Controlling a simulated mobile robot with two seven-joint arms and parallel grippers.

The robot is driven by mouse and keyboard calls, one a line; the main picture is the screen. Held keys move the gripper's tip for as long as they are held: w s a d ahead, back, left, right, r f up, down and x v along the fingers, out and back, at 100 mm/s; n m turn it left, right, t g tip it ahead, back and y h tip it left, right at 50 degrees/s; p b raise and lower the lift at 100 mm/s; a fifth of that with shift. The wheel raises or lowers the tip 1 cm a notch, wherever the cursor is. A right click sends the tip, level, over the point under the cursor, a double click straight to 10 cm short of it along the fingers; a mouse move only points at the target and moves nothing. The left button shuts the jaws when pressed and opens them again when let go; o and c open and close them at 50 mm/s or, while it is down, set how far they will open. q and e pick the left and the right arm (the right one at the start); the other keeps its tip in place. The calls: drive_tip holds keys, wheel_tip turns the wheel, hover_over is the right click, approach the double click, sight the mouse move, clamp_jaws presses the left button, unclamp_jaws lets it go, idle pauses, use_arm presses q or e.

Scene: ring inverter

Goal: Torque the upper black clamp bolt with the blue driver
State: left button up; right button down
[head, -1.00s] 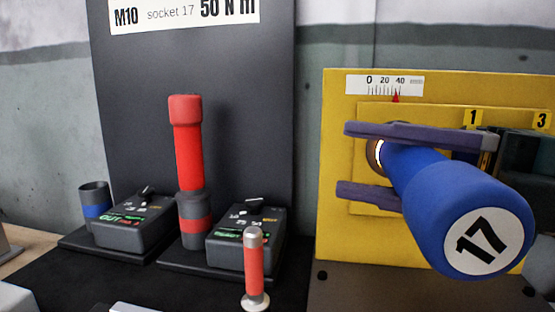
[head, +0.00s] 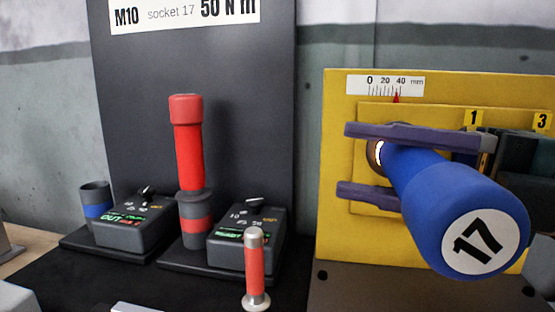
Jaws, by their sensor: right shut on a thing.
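The blue driver (head: 440,205) lies across the yellow panel, its round end marked 17 facing me and its far end at the panel. My right gripper (head: 362,162) is shut on the driver near its far end, with one purple-grey finger above and one below. A lit ring shows at the driver's far end. I cannot make out the upper black clamp bolt; the driver and gripper cover that part of the panel. My left gripper is not in view.
The yellow panel (head: 336,110) carries a 0-20-40 mm scale and tags 1 and 3. At left, a red driver (head: 187,145) stands upright beside two dark control boxes (head: 133,222) (head: 246,236). A small red-handled piece (head: 253,270) stands in front. A blue-banded cup (head: 96,200) is far left.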

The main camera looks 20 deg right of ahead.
sight(405, 185)
drive_tip(key=shift+d+r, duration=0.1)
idle(0.3)
drive_tip(key=shift+s+a+r+p, duration=0.1)
drive_tip(key=shift+s+a+p, duration=0.35)
drive_tip(key=shift+s+p, duration=0.2)
drive_tip(key=shift+s+a+p, duration=0.35)
drive_tip(key=shift+s+a, duration=0.1)
drive_tip(key=shift+s, duration=0.25)
drive_tip(key=shift+s+a+p, duration=0.3)
drive_tip(key=shift+s+a, duration=0.1)
drive_tip(key=shift+s, duration=0.3)
